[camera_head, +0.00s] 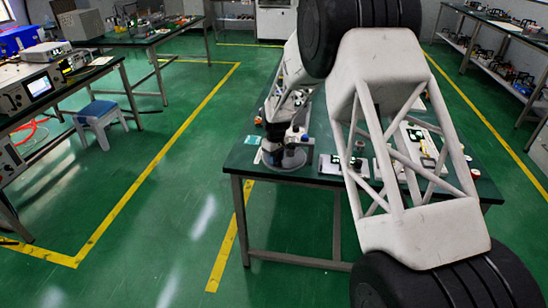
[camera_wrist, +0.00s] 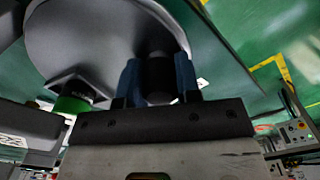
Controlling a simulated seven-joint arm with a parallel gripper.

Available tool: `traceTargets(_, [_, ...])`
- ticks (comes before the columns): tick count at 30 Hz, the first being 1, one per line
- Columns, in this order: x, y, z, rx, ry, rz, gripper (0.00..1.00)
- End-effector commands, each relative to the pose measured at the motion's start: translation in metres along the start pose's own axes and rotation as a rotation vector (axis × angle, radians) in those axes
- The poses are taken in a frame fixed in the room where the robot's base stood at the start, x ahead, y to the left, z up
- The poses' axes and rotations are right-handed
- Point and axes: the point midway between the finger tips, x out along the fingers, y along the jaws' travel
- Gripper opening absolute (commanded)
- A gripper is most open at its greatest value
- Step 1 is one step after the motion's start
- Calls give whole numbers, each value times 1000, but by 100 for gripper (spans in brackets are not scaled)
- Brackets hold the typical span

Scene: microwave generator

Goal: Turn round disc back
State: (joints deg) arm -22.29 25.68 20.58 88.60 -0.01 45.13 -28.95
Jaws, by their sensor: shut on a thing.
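The round disc (camera_head: 291,159) is a wide, flat grey plate at the near left corner of the green-topped table. In the wrist view the disc (camera_wrist: 75,40) fills the upper left. My gripper (camera_wrist: 158,72) has its two blue fingers on either side of a dark upright cylinder (camera_wrist: 159,79), which stands at the disc's edge. The gripper is shut on this cylinder. Whether the cylinder is fixed to the disc cannot be told. In the head view my arm and wrist partly hide the disc and the fingers.
A green-ringed dark part (camera_wrist: 72,100) lies left of the fingers in the wrist view. The green table (camera_head: 243,160) carries several small instruments right of the disc, partly behind my arm. A bench with meters (camera_head: 40,88) stands far left.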

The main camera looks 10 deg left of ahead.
Motion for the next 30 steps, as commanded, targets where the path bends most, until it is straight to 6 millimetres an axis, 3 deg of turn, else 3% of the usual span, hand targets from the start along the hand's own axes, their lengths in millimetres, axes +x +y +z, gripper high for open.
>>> traceTargets(23, [0,1,4,-71,0,0,0])
traceTargets(24, [0,1,4,-71,0,0,37])
traceTargets(28, [0,1,4,-70,0,0,57])
traceTargets(30, [0,1,4,-70,0,0,57])
